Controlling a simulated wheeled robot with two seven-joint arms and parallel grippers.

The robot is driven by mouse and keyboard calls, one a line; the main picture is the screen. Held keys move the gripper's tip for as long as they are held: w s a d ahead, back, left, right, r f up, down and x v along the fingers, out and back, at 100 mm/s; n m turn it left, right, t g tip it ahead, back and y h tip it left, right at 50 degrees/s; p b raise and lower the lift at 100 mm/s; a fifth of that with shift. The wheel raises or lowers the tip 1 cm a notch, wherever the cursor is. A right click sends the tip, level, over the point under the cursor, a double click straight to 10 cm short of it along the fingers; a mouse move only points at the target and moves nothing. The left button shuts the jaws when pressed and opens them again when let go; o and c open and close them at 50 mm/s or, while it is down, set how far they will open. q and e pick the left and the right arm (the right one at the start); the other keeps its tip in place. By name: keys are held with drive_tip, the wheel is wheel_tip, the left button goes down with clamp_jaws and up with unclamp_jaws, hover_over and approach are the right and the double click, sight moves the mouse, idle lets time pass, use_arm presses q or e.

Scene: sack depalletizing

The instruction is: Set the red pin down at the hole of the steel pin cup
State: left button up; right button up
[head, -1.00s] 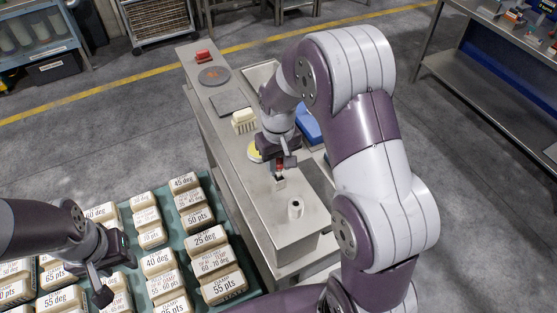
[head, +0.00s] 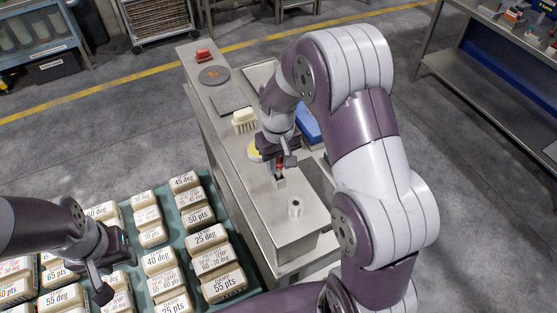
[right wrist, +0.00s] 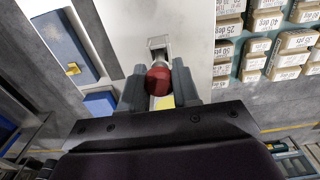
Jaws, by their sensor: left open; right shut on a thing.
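The red pin (right wrist: 158,80) is between the fingers of my right gripper (right wrist: 158,88), which is shut on it. In the head view, the pin's red part (head: 281,166) shows just under the right wrist. A small square steel piece (head: 279,183) is right below the pin; I cannot tell whether they touch. A short steel cylinder with a dark hole in its top, which looks like the steel pin cup (head: 296,208), stands upright on the bench, nearer to me and slightly right of the pin. My left gripper (head: 102,283) is open and empty above the sacks.
The steel bench (head: 240,160) carries a white-bristled brush (head: 243,121), a grey disc (head: 214,75), a red block (head: 203,55) and a blue item (head: 309,123). A green pallet (head: 187,200) with several labelled sacks lies left of the bench. Bare bench surrounds the cylinder.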

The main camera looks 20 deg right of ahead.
drive_tip(key=shift+f, duration=0.15)
drive_tip(key=shift+f+b, duration=0.4)
drive_tip(key=o, duration=1)
drive_tip(key=shift+o, duration=0.2)
wheel_tip(320, 180, up, 6)
drive_tip(key=shift+w+r+b, duration=0.1)
drive_tip(key=shift+r+b, duration=0.05)
drive_tip(key=shift+b, duration=0.8)
wheel_tip(320, 180, up, 6)
drive_tip(key=p, duration=0.3)
drive_tip(key=shift+r+p, duration=0.2)
drive_tip(key=shift+p, duration=0.2)
